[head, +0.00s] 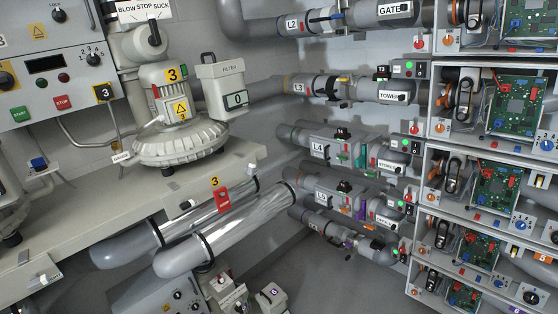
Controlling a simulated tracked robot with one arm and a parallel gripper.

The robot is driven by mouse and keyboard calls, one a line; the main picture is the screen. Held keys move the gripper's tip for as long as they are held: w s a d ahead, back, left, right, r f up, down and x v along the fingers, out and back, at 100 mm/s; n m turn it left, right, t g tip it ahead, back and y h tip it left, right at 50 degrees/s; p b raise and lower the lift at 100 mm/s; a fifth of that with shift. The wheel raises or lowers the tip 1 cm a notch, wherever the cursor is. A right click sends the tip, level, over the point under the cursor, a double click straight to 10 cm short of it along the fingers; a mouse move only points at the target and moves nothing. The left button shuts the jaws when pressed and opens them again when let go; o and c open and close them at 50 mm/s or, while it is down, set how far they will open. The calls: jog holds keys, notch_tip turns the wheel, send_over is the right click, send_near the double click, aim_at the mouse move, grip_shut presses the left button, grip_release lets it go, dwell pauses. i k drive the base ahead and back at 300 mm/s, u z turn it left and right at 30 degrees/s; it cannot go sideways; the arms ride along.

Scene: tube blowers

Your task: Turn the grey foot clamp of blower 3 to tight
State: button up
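Blower 3 (180,143) stands on the grey bench, a pale ribbed housing with a motor on top and a yellow "3" label. A small white tag (121,158) sits at the left of its base, with unreadable lettering. My gripper is not in view.
A filter box (222,85) stands right of the blower; a control panel (50,62) is at the left. Shiny pipes (240,228) run below the bench edge (90,243). Wall pipes (340,88) and open electronics shelves (500,105) fill the right. Boxes (270,297) stand low in front.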

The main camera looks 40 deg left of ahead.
aim_at(250, 170)
jog(key=u, duration=0.2)
jog(key=i, duration=1.15)
jog(key=u, duration=0.95)
jog(key=i, duration=0.35)
jog(key=u, duration=0.15)
jog(key=k, duration=0.85)
jog(key=u, duration=0.2)
jog(key=i, duration=0.85)
jog(key=z, duration=0.1)
